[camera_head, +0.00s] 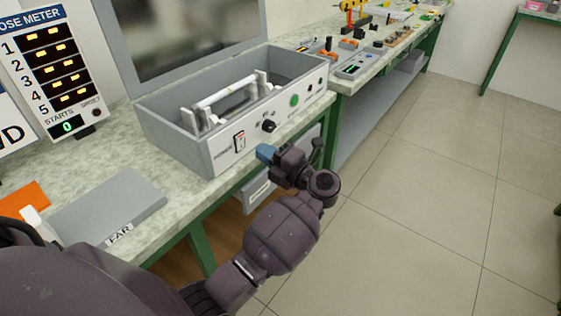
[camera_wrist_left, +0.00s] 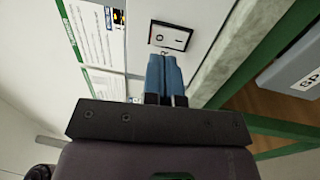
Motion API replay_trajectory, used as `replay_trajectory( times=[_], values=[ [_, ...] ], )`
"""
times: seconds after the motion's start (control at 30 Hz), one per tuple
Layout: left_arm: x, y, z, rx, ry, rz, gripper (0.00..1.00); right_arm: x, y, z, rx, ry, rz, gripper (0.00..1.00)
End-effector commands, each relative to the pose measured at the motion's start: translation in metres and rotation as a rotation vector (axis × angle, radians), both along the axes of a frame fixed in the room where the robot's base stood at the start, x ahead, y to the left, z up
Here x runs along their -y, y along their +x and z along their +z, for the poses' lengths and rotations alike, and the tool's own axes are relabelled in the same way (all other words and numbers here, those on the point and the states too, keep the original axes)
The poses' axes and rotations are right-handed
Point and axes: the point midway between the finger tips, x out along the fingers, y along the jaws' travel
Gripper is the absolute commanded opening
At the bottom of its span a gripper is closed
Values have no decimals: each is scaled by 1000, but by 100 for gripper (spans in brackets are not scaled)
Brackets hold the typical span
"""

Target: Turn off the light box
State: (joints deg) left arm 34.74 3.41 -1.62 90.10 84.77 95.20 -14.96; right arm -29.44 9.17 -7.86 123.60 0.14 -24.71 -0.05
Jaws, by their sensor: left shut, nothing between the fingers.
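The light box (camera_head: 223,158) is a grey open-topped case on the bench, its lid raised behind it. A white rod-like piece (camera_head: 227,95) spans supports inside. The power switch (camera_head: 239,141) is on the front panel; in the left wrist view the switch (camera_wrist_left: 171,35) is a white rocker in a dark frame, marked 0 and 1. Which side is pressed I cannot tell. My left gripper (camera_head: 263,152) has blue fingertips, shut and empty, in front of the panel just right of the switch. In the left wrist view the fingers (camera_wrist_left: 165,75) point at the switch's near edge; contact is unclear. My right gripper is out of view.
A black knob (camera_head: 269,126) and a green button (camera_head: 294,100) are on the same panel. A dose meter board (camera_head: 50,65) stands at left, with a grey plate (camera_head: 108,207) on the bench. Another bench with small parts (camera_head: 372,50) extends behind.

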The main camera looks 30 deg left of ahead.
Motion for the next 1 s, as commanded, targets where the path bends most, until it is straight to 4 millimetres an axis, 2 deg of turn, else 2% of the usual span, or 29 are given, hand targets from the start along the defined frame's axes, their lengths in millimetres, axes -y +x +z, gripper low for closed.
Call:
replay_trajectory(
  times=[0.1,0.33,0.83,1.0],
  values=[
    [-20,1,2,0,4,1,0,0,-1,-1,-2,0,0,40],
    [-43,3,5,0,2,0,0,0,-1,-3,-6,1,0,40],
    [-48,4,6,0,-2,0,0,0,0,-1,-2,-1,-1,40],
    [-52,4,13,2,-50,1,0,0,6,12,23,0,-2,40]
  ],
)
